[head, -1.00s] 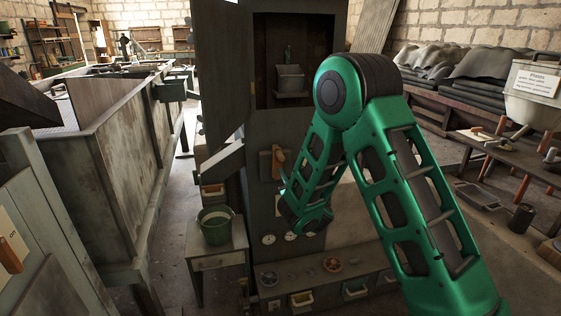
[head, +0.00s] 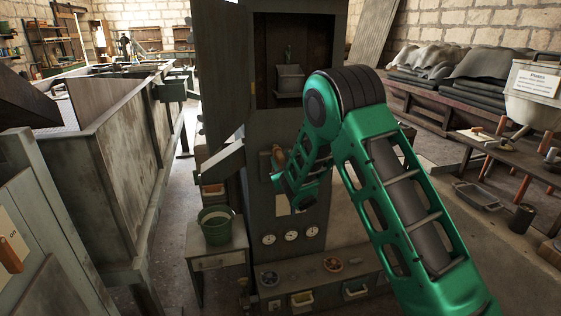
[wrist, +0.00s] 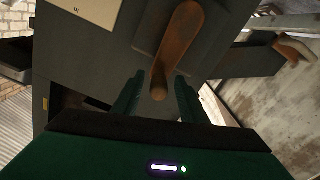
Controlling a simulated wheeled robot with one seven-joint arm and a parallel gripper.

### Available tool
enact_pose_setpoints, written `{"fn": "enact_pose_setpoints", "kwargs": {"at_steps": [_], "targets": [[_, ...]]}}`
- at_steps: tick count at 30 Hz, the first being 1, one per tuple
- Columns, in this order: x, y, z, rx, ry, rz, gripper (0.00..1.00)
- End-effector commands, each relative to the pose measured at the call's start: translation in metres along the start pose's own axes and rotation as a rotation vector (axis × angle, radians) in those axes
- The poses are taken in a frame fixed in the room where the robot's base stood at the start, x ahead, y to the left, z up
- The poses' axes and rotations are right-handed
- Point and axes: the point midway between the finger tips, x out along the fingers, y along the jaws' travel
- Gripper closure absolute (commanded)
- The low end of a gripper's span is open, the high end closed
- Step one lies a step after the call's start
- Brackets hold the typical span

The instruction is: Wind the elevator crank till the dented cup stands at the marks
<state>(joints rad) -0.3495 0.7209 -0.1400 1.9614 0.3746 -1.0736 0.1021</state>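The elevator is a tall grey cabinet (head: 230,60) with a dark opening in its upper part. A grey cup (head: 290,79) stands in that opening; its dent and the marks are too small to make out. A crank with an orange-brown wooden handle (head: 278,156) is on the cabinet front, below the opening. In the wrist view the handle (wrist: 178,45) points down toward my gripper (wrist: 157,90). The two green fingers are apart, one on each side of the handle's lower end, with gaps visible. I cannot tell how deep the handle reaches between them.
Three round dials (head: 291,236) sit below the crank. A shelf with small drawers (head: 301,299) runs along the base. A green bucket (head: 215,226) stands on a small table at left. The wrist view shows another wooden handle (wrist: 296,48) at right.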

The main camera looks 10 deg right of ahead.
Motion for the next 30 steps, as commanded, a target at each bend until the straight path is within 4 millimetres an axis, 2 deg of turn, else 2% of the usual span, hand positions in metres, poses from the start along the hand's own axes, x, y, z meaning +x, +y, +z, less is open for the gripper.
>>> {"fn": "enact_pose_setpoints", "kwargs": {"at_steps": [4, 12, 17, 30], "targets": [[0.0069, 0.0002, -0.0001, -0.002, 0.000, 0.000, 0.61], [0.0077, 0.0002, -0.0002, -0.001, 0.000, 0.000, 0.61], [0.0076, 0.0002, -0.0001, -0.001, 0.000, 0.000, 0.99], [0.0075, 0.0050, 0.0017, 0.060, 0.000, 0.000, 1.00]]}}
